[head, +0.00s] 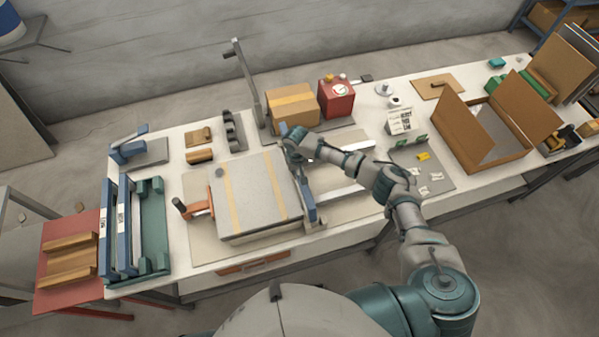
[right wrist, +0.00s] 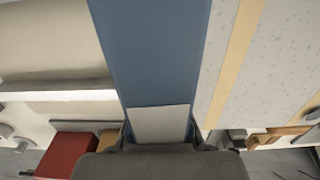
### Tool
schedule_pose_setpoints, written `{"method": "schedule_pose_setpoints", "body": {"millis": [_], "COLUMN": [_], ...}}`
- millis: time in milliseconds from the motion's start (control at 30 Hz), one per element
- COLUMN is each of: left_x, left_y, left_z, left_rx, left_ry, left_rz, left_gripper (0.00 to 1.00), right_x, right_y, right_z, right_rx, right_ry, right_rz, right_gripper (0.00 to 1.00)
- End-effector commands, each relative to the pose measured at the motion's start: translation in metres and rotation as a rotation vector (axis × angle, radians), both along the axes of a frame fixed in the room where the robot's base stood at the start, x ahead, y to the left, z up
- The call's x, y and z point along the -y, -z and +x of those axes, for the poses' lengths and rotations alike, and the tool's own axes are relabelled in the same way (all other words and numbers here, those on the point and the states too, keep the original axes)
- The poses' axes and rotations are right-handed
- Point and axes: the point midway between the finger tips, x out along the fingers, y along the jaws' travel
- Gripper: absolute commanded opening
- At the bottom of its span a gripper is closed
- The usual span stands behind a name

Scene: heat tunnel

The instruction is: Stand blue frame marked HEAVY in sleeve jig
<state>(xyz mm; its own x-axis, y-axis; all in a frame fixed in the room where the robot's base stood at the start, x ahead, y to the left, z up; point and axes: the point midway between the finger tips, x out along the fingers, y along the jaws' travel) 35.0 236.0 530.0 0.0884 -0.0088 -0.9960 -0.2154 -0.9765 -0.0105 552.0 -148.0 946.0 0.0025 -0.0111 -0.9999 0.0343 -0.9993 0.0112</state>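A long blue frame (head: 307,200) stands along the right edge of a grey speckled slab (head: 252,190) with tan strips. My right gripper (head: 297,150) is at its far part. In the right wrist view the fingers of my right gripper (right wrist: 161,135) close on both sides of the blue frame (right wrist: 155,50), over a pale patch. Whether this frame reads HEAVY cannot be told. Two more blue frames (head: 124,232) with small white labels stand upright in a green rack (head: 153,228) at the left; their writing is too small to read. Which fixture is the sleeve jig is unclear. My left gripper is out of view.
An orange-handled clamp (head: 193,208) sits left of the slab. An open carton (head: 490,135) is at the right. A red side table with a wooden tray (head: 70,258) is at the far left.

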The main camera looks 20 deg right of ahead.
Motion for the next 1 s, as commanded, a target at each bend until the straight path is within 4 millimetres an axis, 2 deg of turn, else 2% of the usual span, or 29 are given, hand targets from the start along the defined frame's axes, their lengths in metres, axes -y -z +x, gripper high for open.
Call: {"method": "schedule_pose_setpoints", "body": {"millis": [100,233,567,667,700,1000], "left_x": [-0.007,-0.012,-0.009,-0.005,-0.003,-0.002], "left_y": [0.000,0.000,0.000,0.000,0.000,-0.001], "left_z": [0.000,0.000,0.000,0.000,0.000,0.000], "left_rx": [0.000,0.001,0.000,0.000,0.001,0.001], "left_ry": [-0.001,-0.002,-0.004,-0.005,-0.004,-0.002], "left_rz": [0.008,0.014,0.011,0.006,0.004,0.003], "left_gripper": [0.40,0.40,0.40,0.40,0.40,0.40], "right_x": [0.001,0.002,0.003,0.003,0.003,0.002], "right_y": [0.001,0.001,0.001,0.001,0.001,-0.001], "right_z": [0.000,0.000,0.000,0.000,0.000,0.000], "right_rx": [0.001,0.001,0.001,0.000,0.000,0.000], "right_ry": [0.000,0.000,0.000,0.000,0.000,0.000], "right_rz": [0.003,0.005,0.004,0.003,0.003,0.003], "right_gripper": [0.00,0.34,0.35,0.58,0.60,0.60]}}
